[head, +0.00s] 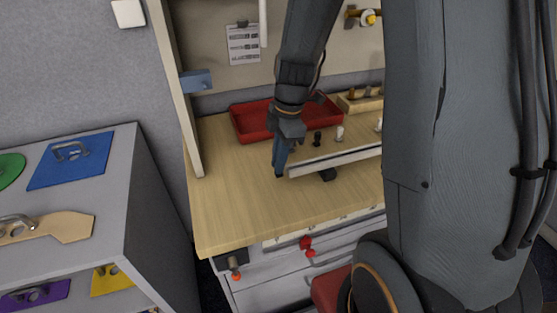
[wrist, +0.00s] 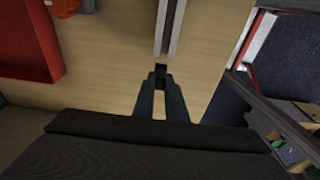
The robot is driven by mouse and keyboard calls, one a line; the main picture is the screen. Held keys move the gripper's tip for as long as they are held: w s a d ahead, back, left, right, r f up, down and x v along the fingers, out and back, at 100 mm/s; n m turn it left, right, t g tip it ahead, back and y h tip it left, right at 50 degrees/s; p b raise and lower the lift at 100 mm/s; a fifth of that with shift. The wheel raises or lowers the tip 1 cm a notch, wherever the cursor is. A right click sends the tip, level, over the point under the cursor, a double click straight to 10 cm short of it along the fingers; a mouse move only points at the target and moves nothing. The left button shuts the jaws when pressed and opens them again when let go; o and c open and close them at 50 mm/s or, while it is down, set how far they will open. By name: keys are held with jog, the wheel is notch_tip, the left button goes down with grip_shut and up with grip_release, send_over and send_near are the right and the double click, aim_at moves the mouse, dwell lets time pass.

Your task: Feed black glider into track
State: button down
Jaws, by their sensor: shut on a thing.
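My gripper (head: 279,172) reaches down over the wooden table, at the left end of the track. In the wrist view my gripper (wrist: 160,76) is shut on the small black glider (wrist: 160,68) between its fingertips. The pale track (head: 335,160) runs off to the right, raised on a dark support. In the wrist view the track (wrist: 168,28) points straight at the glider, with its near end just beyond it. The glider appears just apart from the track end and roughly in line with it. In the head view the fingers mostly hide the glider.
A red tray (head: 250,121) lies behind my gripper. A black peg-like piece (head: 317,138) and a pale one (head: 340,134) stand behind the track. A wooden block (head: 360,102) with several pieces is at the back. The table's front left (head: 225,215) is clear.

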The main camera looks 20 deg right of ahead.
jog(key=shift+d+b, duration=0.4)
jog(key=shift+d, duration=6.35)
jog(key=c, duration=1.7)
grip_release()
jog(key=shift+r, duration=0.1)
jog(key=r, duration=0.2)
jog(key=r+b, duration=0.1)
jog(key=r, duration=0.2)
jog(key=d+r, duration=0.1)
jog(key=r, duration=0.1)
jog(key=shift+r+b, duration=0.25)
jog(key=shift+b, duration=0.1)
